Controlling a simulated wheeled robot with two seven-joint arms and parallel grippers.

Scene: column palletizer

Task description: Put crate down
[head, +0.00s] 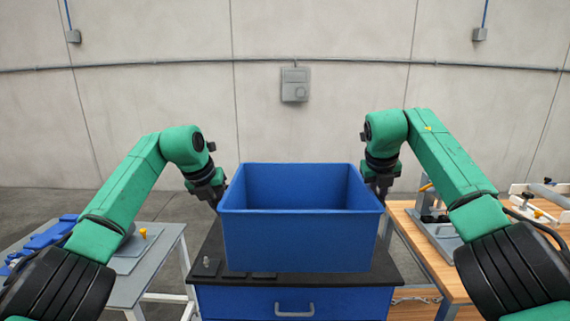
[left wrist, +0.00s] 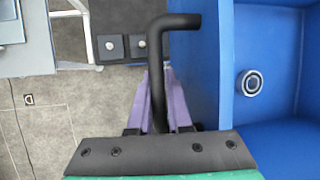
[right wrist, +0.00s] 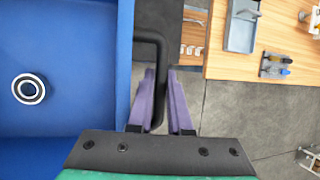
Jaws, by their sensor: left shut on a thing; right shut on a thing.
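The blue crate (head: 297,242) is level in the middle of the head view, over the black top of a blue drawer cabinet (head: 230,298). I cannot tell whether its bottom touches that top. My left gripper (head: 217,198) is at its left side, shut on a black bar handle (left wrist: 178,21) of the crate. My right gripper (head: 381,192) is at its right side, shut on the other black handle (right wrist: 150,36). A metal ring (left wrist: 250,83) lies inside the crate and also shows in the right wrist view (right wrist: 28,88). The crate's floor is hidden in the head view.
Small dark blocks (head: 206,267) sit on the cabinet top, left of the crate. A grey table (head: 150,262) with blue parts stands at left. A wooden workbench (head: 425,258) with trays and tools stands at right. A concrete wall (head: 200,110) is behind.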

